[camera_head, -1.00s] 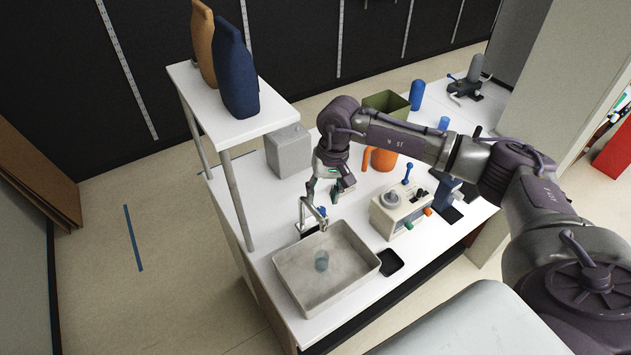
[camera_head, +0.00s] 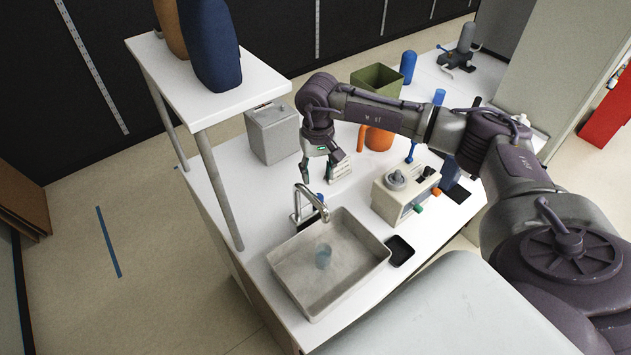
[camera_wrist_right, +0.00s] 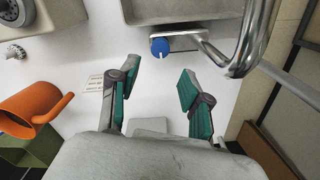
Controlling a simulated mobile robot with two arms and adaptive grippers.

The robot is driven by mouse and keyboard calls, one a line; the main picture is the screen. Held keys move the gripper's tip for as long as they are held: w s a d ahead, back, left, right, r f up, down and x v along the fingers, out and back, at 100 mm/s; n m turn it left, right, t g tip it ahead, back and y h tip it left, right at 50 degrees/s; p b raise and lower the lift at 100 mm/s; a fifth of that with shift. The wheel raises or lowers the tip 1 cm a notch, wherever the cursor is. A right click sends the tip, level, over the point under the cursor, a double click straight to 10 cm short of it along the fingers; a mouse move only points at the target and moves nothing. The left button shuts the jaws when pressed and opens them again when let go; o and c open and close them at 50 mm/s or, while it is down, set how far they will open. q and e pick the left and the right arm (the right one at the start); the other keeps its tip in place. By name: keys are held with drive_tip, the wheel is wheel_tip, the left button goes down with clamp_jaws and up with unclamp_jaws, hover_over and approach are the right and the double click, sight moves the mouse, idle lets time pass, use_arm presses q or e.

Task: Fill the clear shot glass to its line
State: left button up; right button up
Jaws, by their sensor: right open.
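A small clear bluish glass (camera_head: 323,257) stands on the sink floor; any line on it is too small to see. The grey sink basin (camera_head: 283,272) is at the counter's front left. A metal faucet (camera_head: 299,204) arches over its back edge, with a blue knob (camera_head: 320,199) at its base. The knob also shows in the right wrist view (camera_wrist_right: 160,47), ahead of the fingertips. My right gripper (camera_head: 318,172) is open and empty behind the faucet; its green-padded fingers show in the wrist view (camera_wrist_right: 160,78), apart from the knob. My left gripper is out of view.
A cream coffee machine (camera_head: 393,200) and black tray (camera_head: 399,250) stand right of the sink. A shelf post (camera_head: 220,190) rises left of the faucet. A white card (camera_head: 341,170) lies near the gripper.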

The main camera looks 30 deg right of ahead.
sight(318, 195)
drive_tip(key=shift+s+f, duration=0.1)
drive_tip(key=shift+f, duration=0.45)
wheel_tip(318, 195, down, 7)
drive_tip(key=b, duration=0.3)
drive_tip(key=shift+s+f+b, duration=0.1)
drive_tip(key=shift+f+b, duration=0.1)
drive_tip(key=shift+b, duration=0.15)
drive_tip(key=shift+r, duration=0.1)
drive_tip(key=c, duration=0.7)
